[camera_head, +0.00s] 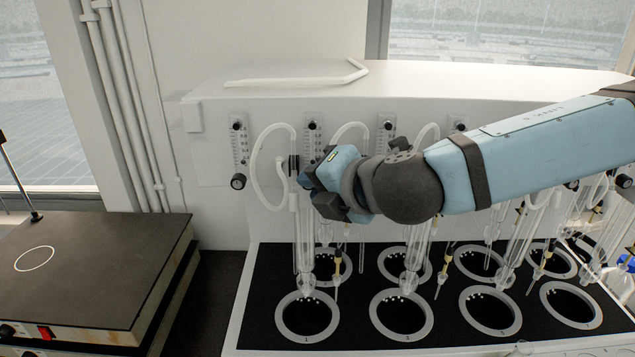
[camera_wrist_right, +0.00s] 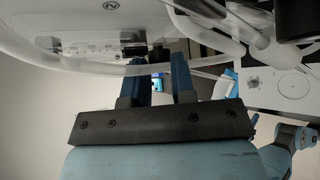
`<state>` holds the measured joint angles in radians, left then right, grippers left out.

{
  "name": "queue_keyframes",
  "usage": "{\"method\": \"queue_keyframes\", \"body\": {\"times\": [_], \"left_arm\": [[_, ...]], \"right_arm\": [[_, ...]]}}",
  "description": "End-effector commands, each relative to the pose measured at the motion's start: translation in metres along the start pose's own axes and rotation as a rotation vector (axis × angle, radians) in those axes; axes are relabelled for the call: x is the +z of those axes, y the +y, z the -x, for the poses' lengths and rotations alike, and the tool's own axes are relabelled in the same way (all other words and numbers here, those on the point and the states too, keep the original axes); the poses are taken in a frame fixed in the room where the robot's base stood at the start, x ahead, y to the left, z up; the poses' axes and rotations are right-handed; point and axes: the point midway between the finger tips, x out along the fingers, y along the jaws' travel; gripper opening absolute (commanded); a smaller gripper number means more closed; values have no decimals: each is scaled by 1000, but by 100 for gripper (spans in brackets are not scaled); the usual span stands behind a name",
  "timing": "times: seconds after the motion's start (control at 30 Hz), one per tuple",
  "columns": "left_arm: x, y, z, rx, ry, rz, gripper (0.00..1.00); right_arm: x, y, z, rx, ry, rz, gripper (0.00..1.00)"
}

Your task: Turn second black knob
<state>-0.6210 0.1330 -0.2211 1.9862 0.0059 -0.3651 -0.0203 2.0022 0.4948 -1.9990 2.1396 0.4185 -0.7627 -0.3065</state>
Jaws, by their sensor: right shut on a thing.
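The white distiller (camera_head: 215,150) has a row of flow gauges on its front panel. The first black knob (camera_head: 238,181) sits below the leftmost gauge (camera_head: 238,140). The second gauge (camera_head: 313,133) shows just above my right gripper (camera_head: 306,178). The second black knob below it is hidden by the gripper. My right gripper is at that spot against the panel, its jaws closed on the knob. My left gripper is not in view.
Clear white tubes (camera_head: 268,185) loop beside the gripper. Glass columns (camera_head: 304,240) stand close below it, over a black deck with several ringed holes (camera_head: 307,315). My right arm covers the panel's right part. A dark-topped hotplate (camera_head: 100,265) stands at left.

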Motion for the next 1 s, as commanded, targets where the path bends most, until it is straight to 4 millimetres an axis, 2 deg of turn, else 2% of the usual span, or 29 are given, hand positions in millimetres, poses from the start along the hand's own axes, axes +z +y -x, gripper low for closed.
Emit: {"method": "queue_keyframes", "body": {"times": [0.33,0.73,0.77,0.83,0.87,1.0], "left_arm": [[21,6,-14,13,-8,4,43],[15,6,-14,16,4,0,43],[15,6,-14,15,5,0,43],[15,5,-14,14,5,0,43],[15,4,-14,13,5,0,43],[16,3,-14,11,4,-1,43]], "right_arm": [[-2,-5,-2,91,3,-94,0],[0,-2,0,106,1,-106,0],[0,-2,0,106,1,-106,31],[0,-2,0,106,1,-106,47],[0,-2,0,106,1,-106,49],[0,-2,0,106,1,-105,49]]}}
